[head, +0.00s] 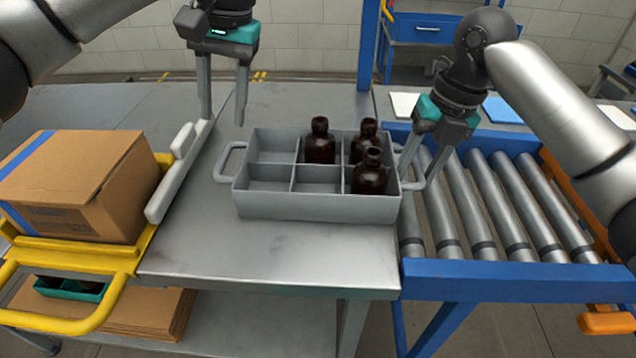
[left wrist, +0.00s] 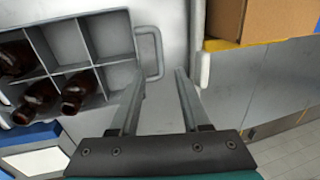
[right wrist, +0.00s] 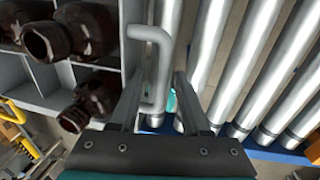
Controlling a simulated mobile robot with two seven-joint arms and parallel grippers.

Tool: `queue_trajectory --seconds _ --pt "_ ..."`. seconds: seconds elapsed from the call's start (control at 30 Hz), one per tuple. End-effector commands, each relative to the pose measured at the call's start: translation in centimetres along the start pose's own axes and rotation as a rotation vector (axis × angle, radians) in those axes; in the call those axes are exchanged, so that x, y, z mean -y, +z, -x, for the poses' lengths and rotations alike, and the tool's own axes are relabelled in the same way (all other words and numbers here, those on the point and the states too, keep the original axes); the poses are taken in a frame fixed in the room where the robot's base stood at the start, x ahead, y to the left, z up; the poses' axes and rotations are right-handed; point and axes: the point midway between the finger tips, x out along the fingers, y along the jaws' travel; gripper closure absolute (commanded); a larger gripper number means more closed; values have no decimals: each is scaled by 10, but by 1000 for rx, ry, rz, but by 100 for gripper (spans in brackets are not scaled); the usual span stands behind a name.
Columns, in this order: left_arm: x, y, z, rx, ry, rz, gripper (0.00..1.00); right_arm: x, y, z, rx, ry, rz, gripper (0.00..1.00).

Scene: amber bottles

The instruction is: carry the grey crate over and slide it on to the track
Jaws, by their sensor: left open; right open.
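The grey crate (head: 290,206) stands upright on the metal table, close to its right edge. It has several compartments and a loop handle at each end. Three dark amber bottles stand in it: back middle (head: 320,143), back right (head: 362,138) and front right (head: 370,176). My left gripper (head: 224,121) is open and empty, above and behind the left handle (head: 229,160); that handle also shows beyond its fingertips in the left wrist view (left wrist: 160,60). My right gripper (head: 411,182) is open at the right handle, which lies between its fingers in the right wrist view (right wrist: 150,40).
The roller track (head: 500,200), with a blue frame (head: 500,278), adjoins the table (head: 270,262) on the right. A cardboard box (head: 75,185) sits on a yellow-framed carrier (head: 85,255) at left. Bare table lies in front of the crate.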

Motion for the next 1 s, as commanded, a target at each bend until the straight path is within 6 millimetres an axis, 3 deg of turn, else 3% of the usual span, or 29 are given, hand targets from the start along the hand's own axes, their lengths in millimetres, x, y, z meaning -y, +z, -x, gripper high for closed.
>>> queue_trajectory --seconds 0.23,0.37,0.67,1.0 --pt "0 0 16 1 0 -1 53 0 0 1 0 0 0 53" --pt "0 0 17 1 0 -1 53 0 1 11 3 0 0 53" --pt "0 0 16 1 0 -1 53 0 1 77 6 1 0 53" --pt "0 0 16 1 0 -1 53 0 0 115 2 -1 -1 53"
